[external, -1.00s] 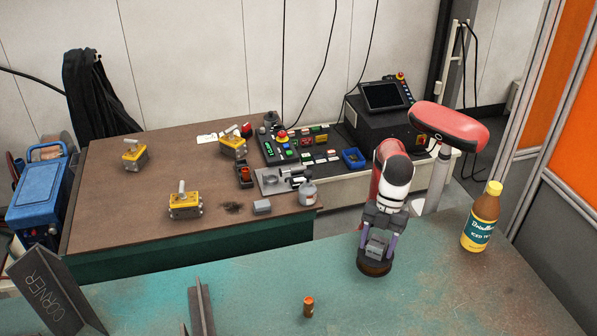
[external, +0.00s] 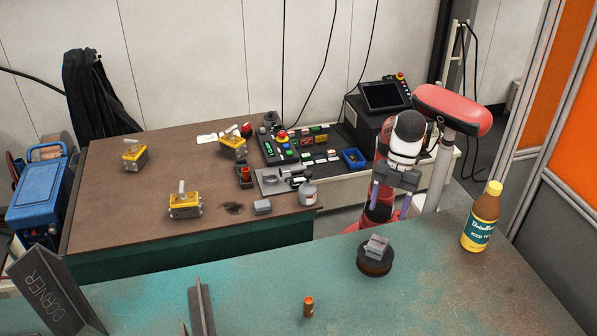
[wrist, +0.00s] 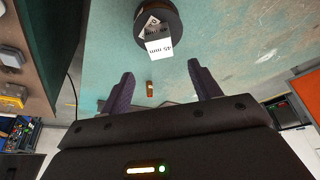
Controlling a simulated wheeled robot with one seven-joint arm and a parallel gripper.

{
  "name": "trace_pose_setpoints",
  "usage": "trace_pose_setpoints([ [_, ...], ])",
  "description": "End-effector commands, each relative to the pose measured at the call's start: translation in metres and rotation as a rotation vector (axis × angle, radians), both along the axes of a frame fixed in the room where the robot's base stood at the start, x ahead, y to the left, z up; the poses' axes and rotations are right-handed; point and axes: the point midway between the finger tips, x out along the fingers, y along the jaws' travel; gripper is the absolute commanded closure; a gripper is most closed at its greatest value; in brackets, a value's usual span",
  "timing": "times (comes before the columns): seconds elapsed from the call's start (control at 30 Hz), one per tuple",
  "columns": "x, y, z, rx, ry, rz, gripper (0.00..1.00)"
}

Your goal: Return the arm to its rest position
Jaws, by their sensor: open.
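My gripper (external: 390,198) is raised behind the far edge of the green table, its two purple fingers apart and empty. In the wrist view my gripper (wrist: 160,88) also shows spread fingers with nothing between them. A small grey block (external: 376,245) rests on a dark round base (external: 375,264) on the green table, in front of and below my gripper. In the wrist view the block (wrist: 158,45) shows "45 mm" on a white face, and it sits on the dark round base (wrist: 172,18), apart from the fingers.
The green table (external: 430,290) bears an iced tea bottle (external: 481,217) at the right, a small orange-brown cylinder (external: 308,307), a steel angle piece (external: 202,309) and a "CORNER" plate (external: 52,297).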

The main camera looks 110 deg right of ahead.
Motion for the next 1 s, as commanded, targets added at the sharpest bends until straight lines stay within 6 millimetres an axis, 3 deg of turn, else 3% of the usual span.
trace_pose_setpoints([
  [0.17,-0.003,-0.003,0.010,0.001,-0.001,0.000,0.38],
  [0.67,-0.002,-0.005,0.007,-0.005,0.000,0.001,0.38],
  [0.77,0.005,-0.018,-0.004,-0.028,-0.001,0.003,0.38],
  [0.87,0.016,-0.045,-0.028,-0.075,0.004,0.013,0.38],
  [1.0,0.030,-0.101,-0.081,-0.146,0.036,0.026,0.38],
])
